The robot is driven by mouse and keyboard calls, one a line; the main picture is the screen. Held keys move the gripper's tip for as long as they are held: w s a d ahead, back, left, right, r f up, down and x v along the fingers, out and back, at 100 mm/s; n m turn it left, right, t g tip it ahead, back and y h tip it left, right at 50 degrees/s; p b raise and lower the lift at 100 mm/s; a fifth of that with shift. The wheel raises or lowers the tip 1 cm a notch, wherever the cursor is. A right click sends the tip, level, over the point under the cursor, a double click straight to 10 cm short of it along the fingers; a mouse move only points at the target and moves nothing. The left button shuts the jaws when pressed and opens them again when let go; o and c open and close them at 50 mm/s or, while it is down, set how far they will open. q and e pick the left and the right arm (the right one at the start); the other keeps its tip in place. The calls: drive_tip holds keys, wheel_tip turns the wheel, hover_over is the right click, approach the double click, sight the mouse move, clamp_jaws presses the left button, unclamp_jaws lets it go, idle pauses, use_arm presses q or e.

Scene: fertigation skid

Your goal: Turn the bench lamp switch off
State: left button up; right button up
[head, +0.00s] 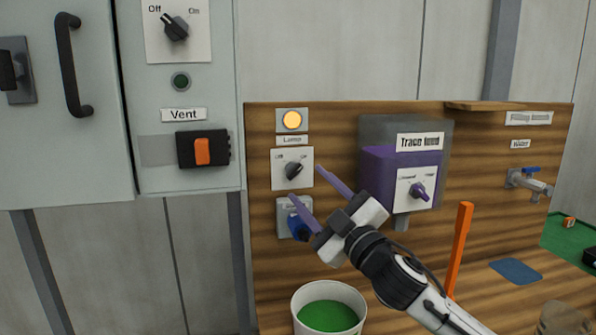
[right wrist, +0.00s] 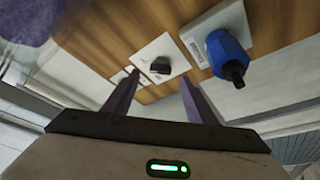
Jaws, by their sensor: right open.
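The bench lamp switch (head: 293,169) is a black rotary knob on a white plate marked Off and On, on the wooden panel. Its pointer is tilted toward the On side. Above it are the "Lamp" label (head: 292,140) and a glowing amber lamp (head: 292,120). My right gripper (head: 306,183) is open and empty, its two purple fingers spread in front of the switch plate. In the right wrist view the black knob (right wrist: 161,66) shows between and beyond the fingertips (right wrist: 158,80), with no visible contact. My left gripper is not in view.
A blue connector (head: 298,227) sits just below the switch, close to the lower finger. A purple box (head: 380,180) with a knob is to the right. A pot of green material (head: 328,315) and an orange post (head: 459,250) stand near my right arm. A grey cabinet (head: 185,95) is left.

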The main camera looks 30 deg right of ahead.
sight(296, 174)
drive_tip(key=p+x, duration=0.1)
drive_tip(key=x, duration=0.3)
drive_tip(key=shift+w+r, duration=0.1)
drive_tip(key=shift+w, duration=0.65)
drive_tip(key=c, duration=1.1)
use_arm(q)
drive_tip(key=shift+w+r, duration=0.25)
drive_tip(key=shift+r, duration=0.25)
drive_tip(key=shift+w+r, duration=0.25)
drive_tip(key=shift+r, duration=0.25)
